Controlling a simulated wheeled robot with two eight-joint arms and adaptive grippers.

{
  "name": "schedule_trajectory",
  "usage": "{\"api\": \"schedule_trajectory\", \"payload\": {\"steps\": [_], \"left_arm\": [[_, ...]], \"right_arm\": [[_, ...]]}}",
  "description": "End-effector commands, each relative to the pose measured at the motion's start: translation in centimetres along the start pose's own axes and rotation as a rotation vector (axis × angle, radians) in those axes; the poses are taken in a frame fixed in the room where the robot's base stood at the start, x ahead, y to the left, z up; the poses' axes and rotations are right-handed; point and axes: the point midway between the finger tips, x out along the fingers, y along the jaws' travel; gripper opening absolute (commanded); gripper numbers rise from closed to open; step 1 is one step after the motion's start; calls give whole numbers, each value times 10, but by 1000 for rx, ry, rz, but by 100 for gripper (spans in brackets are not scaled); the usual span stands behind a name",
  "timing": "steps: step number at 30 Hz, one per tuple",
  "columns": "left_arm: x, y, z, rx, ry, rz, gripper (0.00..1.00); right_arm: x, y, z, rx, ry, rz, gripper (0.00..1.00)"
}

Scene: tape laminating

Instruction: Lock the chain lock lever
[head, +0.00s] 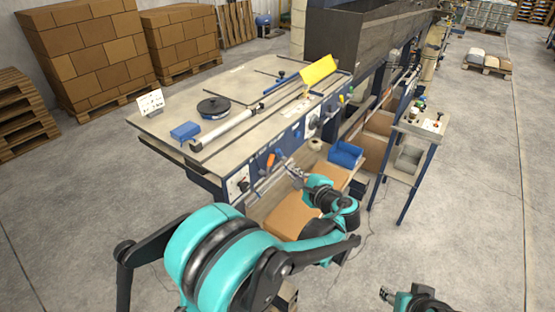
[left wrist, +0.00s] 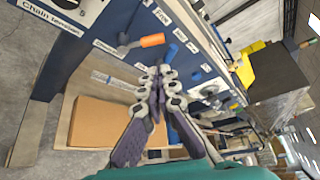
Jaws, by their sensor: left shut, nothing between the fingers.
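A lever with an orange grip (head: 271,160) sits on the blue front panel of the machine; I take it to be the chain lock lever. In the left wrist view its orange grip (left wrist: 152,40) points right from a grey pivot, above a small label whose text is hard to read. My left gripper (head: 292,171) is in front of the panel, to the right of the lever and a little below it. In the left wrist view the left gripper (left wrist: 158,76) is shut and empty, its tips apart from the lever. My right gripper (head: 386,295) is low at the right, far from the panel.
A "Chain tensioner" label (left wrist: 45,14) and knob are left of the lever. A blue handle (left wrist: 171,52) is close by on its right. A cardboard box (head: 294,214) lies on the shelf below.

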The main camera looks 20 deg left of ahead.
Motion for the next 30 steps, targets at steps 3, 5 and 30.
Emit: {"api": "schedule_trajectory", "payload": {"steps": [3, 5, 30], "left_arm": [[0, 0, 0, -1, 0, 1, 0], [0, 0, 0, -2, 0, 1, 0], [100, 1, 0, -3, 1, 2, 0]], "right_arm": [[0, 0, 0, 0, 0, 0, 45], [0, 0, 0, 0, 0, 0, 45], [19, 0, 14, 0, 0, 0, 45]]}}
